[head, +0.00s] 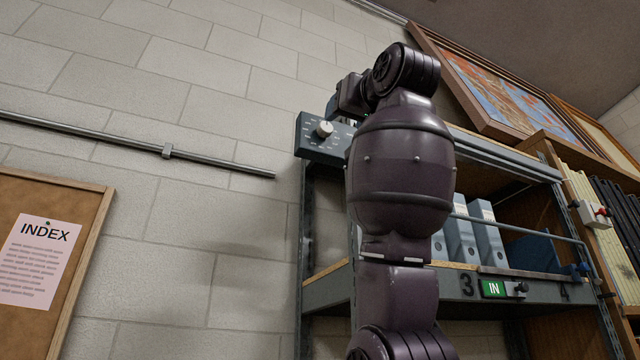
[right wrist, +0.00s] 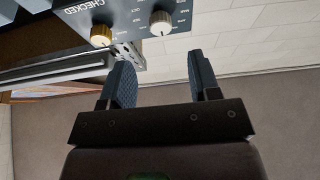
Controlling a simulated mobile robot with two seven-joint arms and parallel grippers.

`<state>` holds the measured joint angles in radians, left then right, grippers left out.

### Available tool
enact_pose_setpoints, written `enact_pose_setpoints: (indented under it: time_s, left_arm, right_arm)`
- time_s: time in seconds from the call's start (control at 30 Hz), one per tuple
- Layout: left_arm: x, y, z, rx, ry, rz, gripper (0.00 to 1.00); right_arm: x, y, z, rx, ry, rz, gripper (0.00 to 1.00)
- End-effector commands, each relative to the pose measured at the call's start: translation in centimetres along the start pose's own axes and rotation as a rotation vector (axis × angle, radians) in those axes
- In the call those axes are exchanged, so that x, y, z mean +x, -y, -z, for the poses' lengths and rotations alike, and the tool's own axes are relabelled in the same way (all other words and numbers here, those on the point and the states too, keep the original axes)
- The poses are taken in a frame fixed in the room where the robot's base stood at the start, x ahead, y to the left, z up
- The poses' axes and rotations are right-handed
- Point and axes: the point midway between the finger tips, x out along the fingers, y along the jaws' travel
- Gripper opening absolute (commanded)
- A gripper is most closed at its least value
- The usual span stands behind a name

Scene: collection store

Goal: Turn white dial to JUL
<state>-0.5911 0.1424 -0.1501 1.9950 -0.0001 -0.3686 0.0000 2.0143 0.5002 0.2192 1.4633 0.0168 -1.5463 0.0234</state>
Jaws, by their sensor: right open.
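The white dial (head: 324,129) sits on a dark grey panel (head: 309,147) at the left end of the shelf unit. In the right wrist view the white dial (right wrist: 161,22) shows at the top, beside a brass-coloured dial (right wrist: 101,36), with the panel upside down. Small month labels surround the white dial; I cannot read its setting surely. My right gripper (right wrist: 160,75) is open and empty, its fingers apart from the dial and below it in that view. In the head view my right arm hides most of this gripper. My left gripper is not in view.
The shelf unit (head: 330,292) holds grey-blue binders (head: 488,240) and a green IN sign (head: 493,289). Framed pictures (head: 500,85) lean on top. A metal rail (head: 215,158) and a corkboard (head: 88,220) are on the block wall. Space left of the panel is free.

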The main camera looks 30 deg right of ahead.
Motion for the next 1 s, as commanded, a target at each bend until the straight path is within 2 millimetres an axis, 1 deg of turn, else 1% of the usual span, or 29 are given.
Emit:
enact_pose_setpoints:
  time_s: [0.17,0.27,0.4,0.6,0.8,1.0]
  left_arm:
    - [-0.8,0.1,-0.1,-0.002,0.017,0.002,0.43]
    - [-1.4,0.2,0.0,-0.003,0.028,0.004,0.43]
    - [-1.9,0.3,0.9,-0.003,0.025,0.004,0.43]
    - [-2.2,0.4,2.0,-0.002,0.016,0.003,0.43]
    - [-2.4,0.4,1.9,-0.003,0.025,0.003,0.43]
    - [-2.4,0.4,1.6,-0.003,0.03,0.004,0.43]
  right_arm:
    - [2.0,0.0,0.3,0.0,0.0,0.0,0.56]
    - [3.8,0.0,0.3,0.0,0.002,0.0,0.56]
    - [6.3,0.0,0.4,0.0,0.001,0.0,0.56]
    - [9.0,0.0,0.3,0.001,0.001,0.0,0.56]
    - [10.3,0.0,0.1,0.0,0.0,0.0,0.56]
    - [10.4,0.0,0.1,0.0,-0.002,0.0,0.56]
